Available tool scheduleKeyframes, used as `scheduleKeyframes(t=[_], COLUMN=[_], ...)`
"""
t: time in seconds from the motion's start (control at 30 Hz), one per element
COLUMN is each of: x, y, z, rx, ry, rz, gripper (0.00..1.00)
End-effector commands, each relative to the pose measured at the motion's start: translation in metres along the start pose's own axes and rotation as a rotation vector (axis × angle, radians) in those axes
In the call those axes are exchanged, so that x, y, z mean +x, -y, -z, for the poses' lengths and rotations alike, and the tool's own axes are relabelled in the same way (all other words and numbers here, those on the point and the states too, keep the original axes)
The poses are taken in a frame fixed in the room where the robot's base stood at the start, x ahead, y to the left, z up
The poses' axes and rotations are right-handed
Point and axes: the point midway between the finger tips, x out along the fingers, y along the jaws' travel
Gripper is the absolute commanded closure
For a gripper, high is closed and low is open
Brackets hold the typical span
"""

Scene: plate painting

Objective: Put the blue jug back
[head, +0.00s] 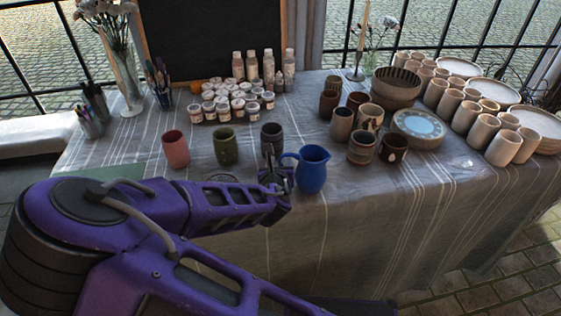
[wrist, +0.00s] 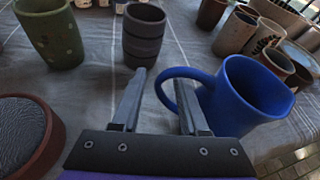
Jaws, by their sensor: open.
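The blue jug (head: 312,169) stands upright near the front edge of the table, its handle pointing left. It also shows in the wrist view (wrist: 243,95), right of the fingers, with its handle (wrist: 177,88) beside the right finger. In the head view my gripper (head: 275,177) is just left of the jug, partly hidden by my wrist.
A dark ribbed cup (wrist: 143,36) stands straight ahead of the fingers, and a green spotted cup (wrist: 52,32) is to its left. A round, brown-rimmed item (wrist: 45,135) lies at lower left. Brown mugs (head: 393,147) stand to the jug's right. A pink cup (head: 176,149) stands farther left.

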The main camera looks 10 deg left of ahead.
Motion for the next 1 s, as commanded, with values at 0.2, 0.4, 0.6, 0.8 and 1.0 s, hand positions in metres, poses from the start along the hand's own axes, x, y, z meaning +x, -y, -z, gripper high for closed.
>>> scheduleKeyframes(t=[0.2,0.4,0.6,0.8,1.0], x=[-0.011,-0.052,-0.092,-0.115,-0.121], y=[0.0,0.0,0.0,0.0,0.0], z=[-0.005,-0.008,-0.007,-0.004,-0.002], rx=[-0.002,-0.006,-0.005,-0.003,0.001], ry=[-0.001,-0.001,0.0,-0.001,0.0], rz=[-0.001,-0.003,-0.003,-0.001,0.0], gripper=[0.57,0.57,0.57,0.57,0.57])
